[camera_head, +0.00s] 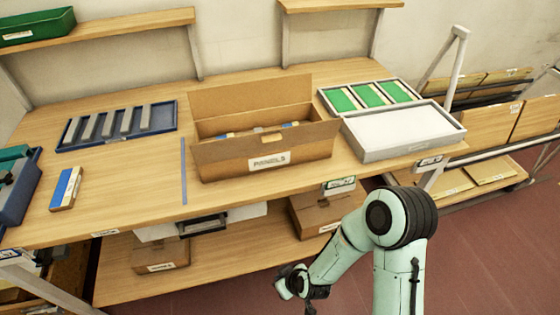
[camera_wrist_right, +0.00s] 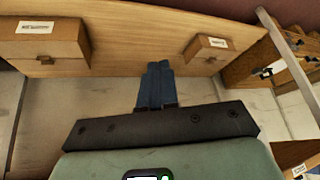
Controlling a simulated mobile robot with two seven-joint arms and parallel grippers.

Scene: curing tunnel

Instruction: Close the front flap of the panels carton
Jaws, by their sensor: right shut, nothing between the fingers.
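The panels carton (camera_head: 262,168) stands on the wooden workbench, with a white label on its front wall. Its back flap (camera_head: 250,97) stands up, tilted back. Its front flap (camera_head: 235,146) is open and slants outward over the front wall, with a light patch at its middle. Blue and white items show inside the open top. My right gripper (camera_wrist_right: 158,68) is shut and empty in the wrist view. In the head view it is low in front of the bench, below and apart from the carton, its fingers hard to make out. My left gripper is out of view.
A grey tray with a white surface (camera_head: 365,153) and a tray of green panels (camera_head: 323,92) are right of the carton. A blue rack (camera_head: 66,146) and a small box (camera_head: 68,188) are left. Cartons (camera_head: 320,220) sit on the lower shelf.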

